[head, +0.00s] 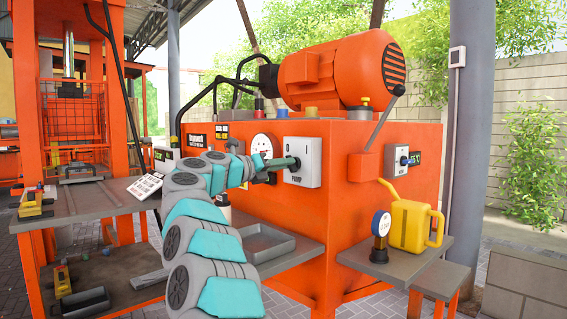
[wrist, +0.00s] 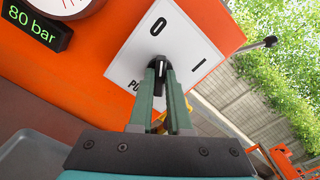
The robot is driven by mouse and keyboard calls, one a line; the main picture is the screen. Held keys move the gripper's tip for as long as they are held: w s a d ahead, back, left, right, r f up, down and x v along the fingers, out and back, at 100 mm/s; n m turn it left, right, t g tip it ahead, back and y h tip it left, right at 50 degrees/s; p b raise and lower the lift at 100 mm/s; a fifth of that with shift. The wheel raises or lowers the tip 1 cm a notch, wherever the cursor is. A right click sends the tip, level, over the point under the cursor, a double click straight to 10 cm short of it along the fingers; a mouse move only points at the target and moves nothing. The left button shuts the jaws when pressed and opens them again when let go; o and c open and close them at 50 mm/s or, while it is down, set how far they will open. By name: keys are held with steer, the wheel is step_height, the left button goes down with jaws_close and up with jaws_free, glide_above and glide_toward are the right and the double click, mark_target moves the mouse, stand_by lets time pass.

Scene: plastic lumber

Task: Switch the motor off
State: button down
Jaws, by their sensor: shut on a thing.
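The orange motor (head: 340,72) lies on top of the orange machine cabinet. A pale switch plate (head: 304,175) marked O, I and PUMP is on the cabinet front. Its black rotary knob (wrist: 158,61) shows in the wrist view, with the ridge roughly in line with the O; which end points is hard to tell. My gripper (wrist: 162,75) is shut on this knob; it also reaches the plate from the left in the head view (head: 294,163). A second switch box (head: 397,161) with a small knob is on the cabinet's right face, apart from my gripper; its label is unreadable.
A round gauge (head: 262,147) and an 80 bar display (wrist: 35,24) are left of the plate. A lever (head: 382,122) rises to its right. A yellow can (head: 410,226) and a blue gauge (head: 381,225) stand on the right shelf. A grey tray (head: 266,244) lies below.

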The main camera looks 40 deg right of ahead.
stand_by(0.3)
steer(key=c, duration=0.9)
jaws_free()
steer(key=shift+o, duration=0.2)
steer(key=a+b, duration=0.1)
steer(key=a, duration=0.6)
steer(key=shift+s+a, duration=0.3)
steer(key=shift+a, duration=0.05)
